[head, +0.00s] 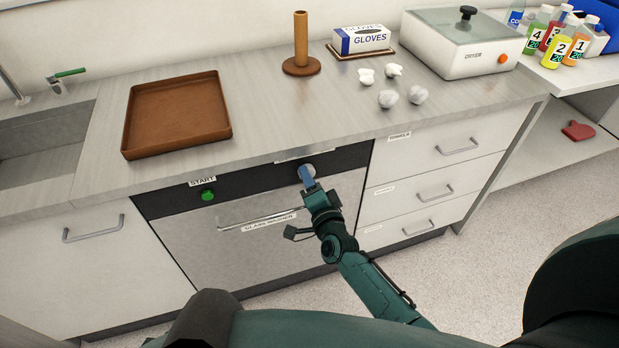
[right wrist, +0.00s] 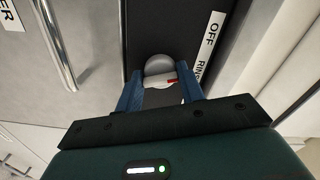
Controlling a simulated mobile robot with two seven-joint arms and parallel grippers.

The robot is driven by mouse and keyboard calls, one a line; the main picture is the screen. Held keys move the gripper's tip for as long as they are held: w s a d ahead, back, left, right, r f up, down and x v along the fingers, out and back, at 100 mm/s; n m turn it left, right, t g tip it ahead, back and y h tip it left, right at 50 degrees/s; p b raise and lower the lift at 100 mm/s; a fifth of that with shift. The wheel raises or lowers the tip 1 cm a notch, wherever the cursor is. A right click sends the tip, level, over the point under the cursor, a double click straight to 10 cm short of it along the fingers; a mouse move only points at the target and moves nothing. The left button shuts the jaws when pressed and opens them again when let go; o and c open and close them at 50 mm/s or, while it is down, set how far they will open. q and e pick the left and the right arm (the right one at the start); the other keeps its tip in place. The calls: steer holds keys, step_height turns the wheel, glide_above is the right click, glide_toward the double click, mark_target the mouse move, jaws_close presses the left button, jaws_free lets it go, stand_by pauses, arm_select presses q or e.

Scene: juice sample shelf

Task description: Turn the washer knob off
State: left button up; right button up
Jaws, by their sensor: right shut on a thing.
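The washer knob (head: 308,170) is a round grey dial on the dark control strip of the glass washer (head: 270,240). In the right wrist view the knob (right wrist: 160,68) shows a red mark on its right side, towards a white label (right wrist: 209,45) reading "OFF" and a partly hidden second word. My right gripper (head: 306,177) is at the knob. In the right wrist view its two blue fingers (right wrist: 161,88) stand on either side of the knob and are shut on it. My left gripper is not in view.
A green start button (head: 208,195) and a long handle (head: 258,219) are on the washer front. Drawers (head: 430,190) stand to its right. A brown tray (head: 177,147), glove box (head: 361,40) and dryer (head: 459,55) are on the counter above.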

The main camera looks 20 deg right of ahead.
steer(key=shift+n+p, duration=0.3)
steer(key=shift+n, duration=1)
steer(key=o, duration=1)
steer(key=shift+s, duration=0.15)
steer(key=s, duration=1.3)
steer(key=shift+d, duration=0.25)
